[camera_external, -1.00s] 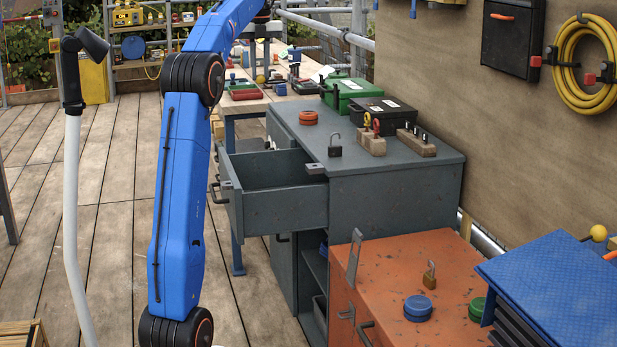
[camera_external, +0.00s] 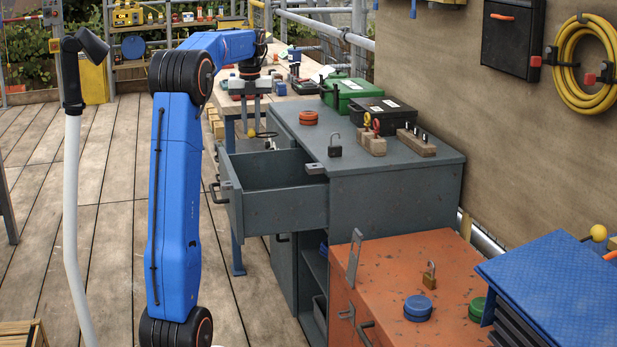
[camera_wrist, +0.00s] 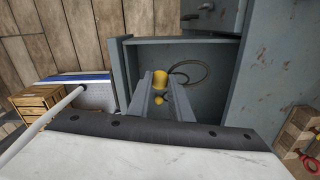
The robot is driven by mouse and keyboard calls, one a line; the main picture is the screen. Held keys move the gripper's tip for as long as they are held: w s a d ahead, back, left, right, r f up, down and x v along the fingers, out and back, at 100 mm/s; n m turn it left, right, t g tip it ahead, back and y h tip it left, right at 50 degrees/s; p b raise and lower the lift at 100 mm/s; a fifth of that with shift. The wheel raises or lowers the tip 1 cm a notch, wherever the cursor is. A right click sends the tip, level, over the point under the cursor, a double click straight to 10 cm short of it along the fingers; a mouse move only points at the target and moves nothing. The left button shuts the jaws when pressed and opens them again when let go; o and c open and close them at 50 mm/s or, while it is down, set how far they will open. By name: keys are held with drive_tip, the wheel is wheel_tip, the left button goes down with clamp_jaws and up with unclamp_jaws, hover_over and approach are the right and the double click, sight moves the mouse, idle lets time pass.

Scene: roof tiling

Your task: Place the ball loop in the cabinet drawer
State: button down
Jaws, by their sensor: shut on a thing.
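The ball loop has a yellow ball (camera_external: 252,132) and a thin dark loop beside it. My gripper (camera_external: 250,126) points down and is shut on the ball, at the far end of the open cabinet drawer (camera_external: 285,208). In the wrist view, the ball (camera_wrist: 160,79) is between the fingertips, and the loop extends to the right over the drawer interior. The drawer (camera_wrist: 211,100) is grey and pulled out of the grey cabinet (camera_external: 395,195). The visible part of its interior looks empty. The ball appears above the drawer floor; the exact height is unclear.
A red puck (camera_external: 308,118), a padlock (camera_external: 335,145), wooden blocks and two cases stand on the cabinet top. An orange cabinet (camera_external: 395,270) stands in front. A white pole (camera_external: 72,220) rises at left. The workbench behind holds tools.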

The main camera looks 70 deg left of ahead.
sight(252, 138)
wheel_tip(252, 138, down, 19)
idle(0.7)
drive_tip(key=c, duration=1.6)
unclamp_jaws()
drive_tip(key=shift+f, duration=0.1)
wheel_tip(252, 138, up, 12)
drive_tip(key=shift+r, duration=0.15)
